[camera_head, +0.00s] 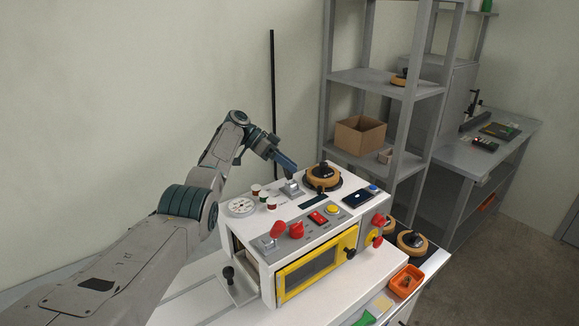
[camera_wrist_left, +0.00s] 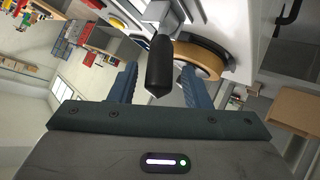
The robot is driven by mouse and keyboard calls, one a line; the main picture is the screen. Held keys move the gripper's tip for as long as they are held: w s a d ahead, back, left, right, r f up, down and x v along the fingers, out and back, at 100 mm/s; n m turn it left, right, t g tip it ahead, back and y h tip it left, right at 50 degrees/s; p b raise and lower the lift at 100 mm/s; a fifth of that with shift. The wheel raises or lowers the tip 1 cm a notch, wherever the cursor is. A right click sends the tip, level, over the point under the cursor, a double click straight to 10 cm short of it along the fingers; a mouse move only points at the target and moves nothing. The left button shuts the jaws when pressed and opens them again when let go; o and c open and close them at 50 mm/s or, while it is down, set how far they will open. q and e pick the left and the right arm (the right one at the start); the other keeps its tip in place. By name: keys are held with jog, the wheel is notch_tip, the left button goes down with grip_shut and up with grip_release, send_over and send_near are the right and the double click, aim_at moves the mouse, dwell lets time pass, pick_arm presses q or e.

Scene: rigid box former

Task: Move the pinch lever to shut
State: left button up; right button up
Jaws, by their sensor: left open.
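The pinch lever shows in the left wrist view as a black, pointed handle (camera_wrist_left: 160,68) on a silver bracket. In the head view its metal bracket (camera_head: 291,189) stands on the top of the white machine (camera_head: 248,232), towards the back. My left gripper (camera_head: 287,165) is over the bracket and hides most of the handle. In the left wrist view its blue fingers (camera_wrist_left: 158,78) are open, one on each side of the handle, with gaps visible. I cannot read the lever's shut mark. My right gripper is in neither view.
A tan and black round part (camera_head: 322,178) sits close right of the lever. Small cups (camera_head: 256,190) and a white dial (camera_head: 241,207) are to its left. Grey shelving (camera_head: 385,80) stands behind right.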

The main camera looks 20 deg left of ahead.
pick_arm(q)
jog(key=b+v, duration=0.3)
jog(key=v, duration=0.4)
dwell(0.3)
jog(key=shift+f, duration=0.1)
